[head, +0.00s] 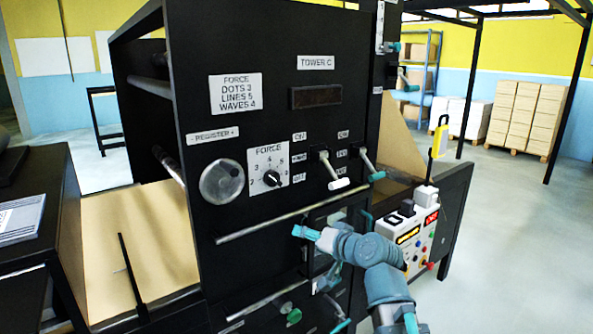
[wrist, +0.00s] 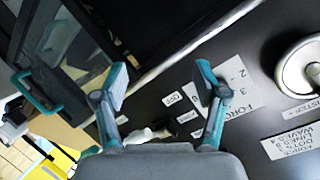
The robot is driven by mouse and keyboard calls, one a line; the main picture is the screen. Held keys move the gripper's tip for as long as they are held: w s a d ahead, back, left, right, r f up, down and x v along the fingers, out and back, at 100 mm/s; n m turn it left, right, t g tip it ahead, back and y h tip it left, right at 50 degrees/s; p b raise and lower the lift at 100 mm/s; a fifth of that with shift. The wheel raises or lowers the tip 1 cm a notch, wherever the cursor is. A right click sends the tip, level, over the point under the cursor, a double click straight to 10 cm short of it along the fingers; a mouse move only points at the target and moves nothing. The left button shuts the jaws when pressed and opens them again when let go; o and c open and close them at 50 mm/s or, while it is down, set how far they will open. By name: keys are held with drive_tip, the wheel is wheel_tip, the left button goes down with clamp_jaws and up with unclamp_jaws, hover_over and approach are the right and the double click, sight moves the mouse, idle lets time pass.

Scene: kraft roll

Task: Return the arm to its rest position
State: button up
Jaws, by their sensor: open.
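My arm (head: 365,250) reaches in from the lower right of the head view, bent in front of the black machine tower (head: 225,125). My gripper (head: 306,232) is near the tower's front, just below the long metal bar (head: 290,213). In the wrist view my gripper (wrist: 163,80) has its two teal-tipped fingers spread apart, with nothing between them. The force dial's label (wrist: 240,88) lies beyond the right finger, partly hidden by it.
The tower front carries a round register knob (head: 222,182), the force dial (head: 270,178), a white-tipped lever (head: 332,172) and a teal-tipped lever (head: 372,165). A control box (head: 412,232) stands right of my arm. Open floor (head: 520,230) lies farther right.

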drive_tip(key=s+d+f+g+h, duration=0.2)
drive_tip(key=s+f+g, duration=0.15)
drive_tip(key=f, duration=1.05)
drive_tip(key=s+d+f+g+h, duration=0.2)
drive_tip(key=s+d+f+g, duration=0.15)
drive_tip(key=f, duration=1.05)
drive_tip(key=s+d+f+g+h, duration=0.2)
drive_tip(key=s+f, duration=0.2)
drive_tip(key=f, duration=1.1)
drive_tip(key=s+d+f+g, duration=0.1)
drive_tip(key=s+f+g, duration=0.2)
drive_tip(key=s+f, duration=0.5)
drive_tip(key=s+d+f+g+h, duration=0.1)
drive_tip(key=s+d+f+g, duration=0.1)
drive_tip(key=s+f, duration=0.6)
drive_tip(key=s+d+f+g+h, duration=0.1)
drive_tip(key=s+f+g, duration=0.3)
drive_tip(key=s, duration=1.4)
wheel_tip(320, 180, down, 4)
drive_tip(key=shift+d+f+n, duration=0.1)
drive_tip(key=shift+d+n, duration=0.2)
drive_tip(key=shift+d, duration=0.4)
drive_tip(key=shift+w, duration=0.1)
